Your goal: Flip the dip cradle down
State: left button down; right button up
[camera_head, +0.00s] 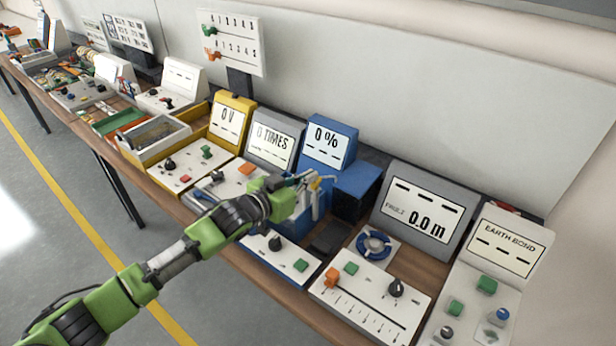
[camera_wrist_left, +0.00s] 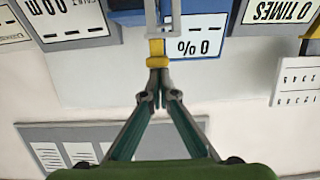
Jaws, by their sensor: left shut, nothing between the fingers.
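The dip cradle shows as a pale metal frame with a yellow grip (camera_head: 320,183) at the blue unit with the "0 %" display (camera_head: 327,142). In the left wrist view, which looks upside down, the yellow grip (camera_wrist_left: 157,61) sits just beyond my fingertips, with the frame extending up from it. My left gripper (camera_head: 306,179) is shut and empty, its fingers close to the yellow grip; it also shows in the left wrist view (camera_wrist_left: 157,80). I cannot tell whether they touch. My gripper and arm hide part of the blue unit. My right gripper is out of view.
A "0 TIMES" display (camera_head: 272,143) and a yellow "0 V" unit (camera_head: 231,120) stand left of the blue unit. A "0.0 m" display (camera_head: 424,212) and a slider panel (camera_head: 368,298) stand right. The bench is crowded; a grey wall rises behind.

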pick_arm(q)
notch_tip(320, 180, down, 7)
jog(key=b, duration=0.4)
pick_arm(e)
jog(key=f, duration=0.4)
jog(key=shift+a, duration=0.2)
pick_arm(q)
jog(key=shift+s+r, duration=0.1)
notch_tip(320, 180, up, 5)
jog(key=p, duration=0.4)
jog(key=b+v, duration=0.3)
jog(key=v, duration=0.6)
jog(key=shift+s+a, duration=0.3)
jog(key=shift+s, duration=0.05)
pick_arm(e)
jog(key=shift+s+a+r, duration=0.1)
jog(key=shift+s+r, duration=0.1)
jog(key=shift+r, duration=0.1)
